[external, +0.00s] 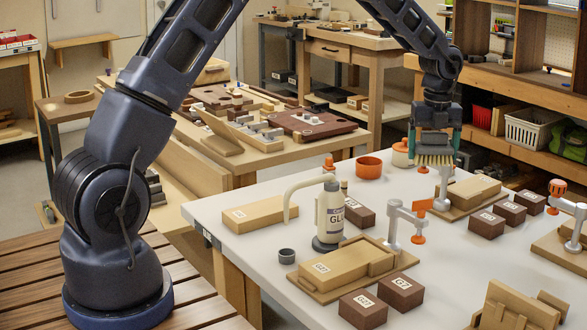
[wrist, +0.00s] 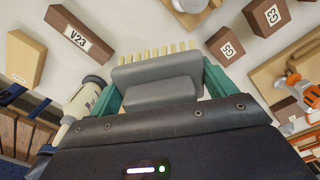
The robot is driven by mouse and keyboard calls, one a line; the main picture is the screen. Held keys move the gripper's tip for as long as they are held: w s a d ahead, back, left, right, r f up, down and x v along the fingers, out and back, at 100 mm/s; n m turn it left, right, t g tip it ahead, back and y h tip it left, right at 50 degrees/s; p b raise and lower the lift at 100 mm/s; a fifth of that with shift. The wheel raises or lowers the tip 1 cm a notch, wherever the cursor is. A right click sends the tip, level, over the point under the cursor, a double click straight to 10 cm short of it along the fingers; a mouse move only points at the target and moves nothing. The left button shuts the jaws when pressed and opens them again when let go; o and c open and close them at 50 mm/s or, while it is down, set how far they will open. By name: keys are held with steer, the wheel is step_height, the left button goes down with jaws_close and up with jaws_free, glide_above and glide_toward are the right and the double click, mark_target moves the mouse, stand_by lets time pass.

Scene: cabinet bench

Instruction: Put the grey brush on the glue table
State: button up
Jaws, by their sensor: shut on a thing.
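The grey brush (wrist: 155,72), with a row of pale bristles, is held between the teal fingers of my gripper (wrist: 162,88) in the wrist view. In the external view my gripper (external: 435,146) points down over the far part of the white glue table (external: 240,197). The pale bristles of the brush (external: 434,160) face down there. The brush looks a little above the tabletop; a gap beneath it is hard to judge. A white glue bottle (external: 330,212) stands on the same table, nearer the camera.
An orange bowl (external: 368,167) and a lidded pot (external: 401,154) stand left of the gripper. Wood blocks on a board (external: 474,191), a clamp (external: 443,187) and dark labelled blocks (external: 487,224) lie close in front and right. Bare tabletop shows between them.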

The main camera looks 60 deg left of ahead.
step_height(320, 180, up, 4)
steer(key=m, duration=0.2)
glide_above(490, 269)
step_height(490, 269, down, 20)
steer(key=shift+r, duration=0.1)
steer(key=shift+f, duration=0.2)
steer(key=o, duration=0.9)
